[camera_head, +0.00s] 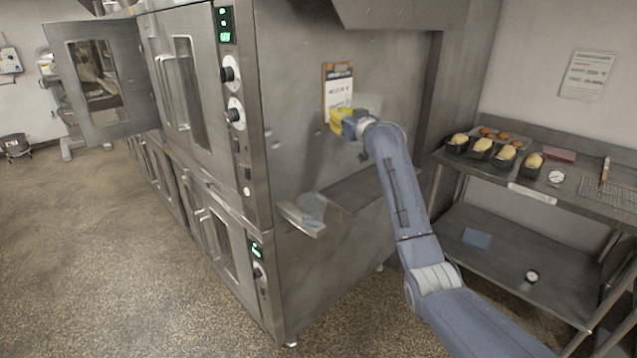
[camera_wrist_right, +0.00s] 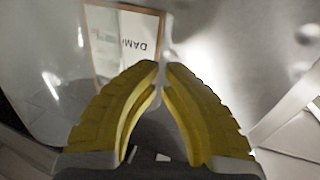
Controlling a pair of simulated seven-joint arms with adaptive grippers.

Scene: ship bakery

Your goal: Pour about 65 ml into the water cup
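The clear water cup (camera_head: 312,207) stands on a narrow metal ledge (camera_head: 296,219) fixed to the oven's side. My right gripper (camera_head: 338,119), with yellow fingers, is above and a little right of the cup, in front of the oven's side wall. A faint see-through vessel (camera_head: 368,102) shows beside it. In the right wrist view the fingers (camera_wrist_right: 163,68) nearly meet, and the curved clear wall of the vessel (camera_wrist_right: 50,84) shows beyond them. The fingers appear closed on it; the exact grip and the water level are hard to see. My left gripper is out of view.
A clipboard (camera_head: 338,80) hangs on the oven side behind my gripper. The stacked oven (camera_head: 200,120) stands left with an open door (camera_head: 92,118). A steel table (camera_head: 500,185) at right holds bread tins, a tray of rolls, a round dial and a wire rack.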

